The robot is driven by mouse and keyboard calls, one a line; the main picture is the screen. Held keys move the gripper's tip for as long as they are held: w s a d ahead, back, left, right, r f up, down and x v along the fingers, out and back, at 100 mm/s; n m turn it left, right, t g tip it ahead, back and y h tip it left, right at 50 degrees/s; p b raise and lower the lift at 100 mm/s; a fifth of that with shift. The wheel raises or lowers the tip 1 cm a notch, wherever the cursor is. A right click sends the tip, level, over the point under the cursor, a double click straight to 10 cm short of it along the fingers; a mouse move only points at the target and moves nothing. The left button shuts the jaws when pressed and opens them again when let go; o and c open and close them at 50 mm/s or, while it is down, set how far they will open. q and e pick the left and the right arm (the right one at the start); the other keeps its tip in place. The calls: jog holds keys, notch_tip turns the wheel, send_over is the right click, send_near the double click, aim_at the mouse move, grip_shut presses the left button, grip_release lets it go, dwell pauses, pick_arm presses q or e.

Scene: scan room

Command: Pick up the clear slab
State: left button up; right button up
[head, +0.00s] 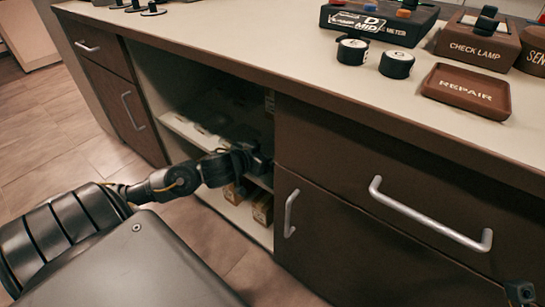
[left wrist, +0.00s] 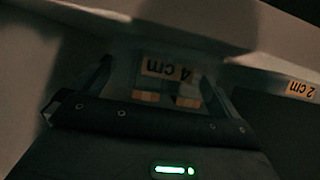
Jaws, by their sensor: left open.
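My left gripper (head: 262,165) reaches into the open shelf bay of the cabinet, its tip in shadow at the bay's right side. In the left wrist view its two fingers (left wrist: 155,85) are apart. Between them shows a see-through slab (left wrist: 150,88) with an upside-down "4 cm" label (left wrist: 167,69). I cannot tell whether the fingers touch it. Pale and orange shapes show at its lower part. To the right is a dark piece (left wrist: 275,115) with a "2 cm" label (left wrist: 301,88). A small dark part at the head view's lower right corner may belong to my right gripper.
The shelf board (head: 190,130) and bay walls leave little room around my left arm. Boxes (head: 262,208) stand on the lower level. A drawer handle (head: 430,215) and door handle (head: 290,213) stick out. The counter carries a repair tray (head: 468,90) and a check lamp box (head: 478,47).

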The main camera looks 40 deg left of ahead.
pick_arm(q)
jog(key=shift+w+f, duration=0.15)
jog(key=shift+w, duration=0.4)
jog(key=shift+c, duration=0.4)
jog(key=c, duration=1.2)
jog(key=shift+c, duration=0.4)
